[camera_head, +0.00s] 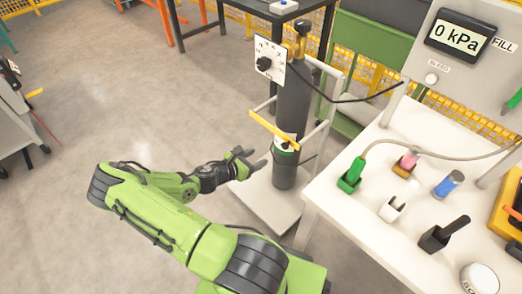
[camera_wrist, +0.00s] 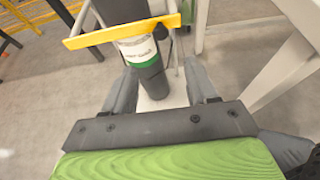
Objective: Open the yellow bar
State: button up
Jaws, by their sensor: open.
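The yellow bar (camera_head: 273,130) is a thin straight bar across the front of the dark gas cylinder (camera_head: 291,105), above its white and green label. In the wrist view the yellow bar (camera_wrist: 110,33) crosses the upper part of the picture, with the cylinder (camera_wrist: 148,76) behind and below it. My gripper (camera_head: 251,158) is open and empty, in front of and left of the cylinder, lower than the bar. In the wrist view its two fingers (camera_wrist: 162,88) stand apart on either side of the cylinder's lower part. The gripper looks apart from the bar.
The cylinder stands on a pale trolley (camera_head: 262,203) with upright rails. A regulator panel (camera_head: 269,62) is above the bar. A white workbench (camera_head: 395,262) with several coloured items stands on the right, with a pressure display (camera_head: 460,37) behind. Open floor (camera_head: 120,75) lies left.

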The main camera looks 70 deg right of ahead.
aim_at(284, 146)
jog(key=b+x, duration=0.4)
jog(key=x, duration=1.2)
jog(key=shift+b, duration=0.4)
jog(key=shift+r, duration=0.1)
jog(key=shift+a, duration=0.1)
grip_shut()
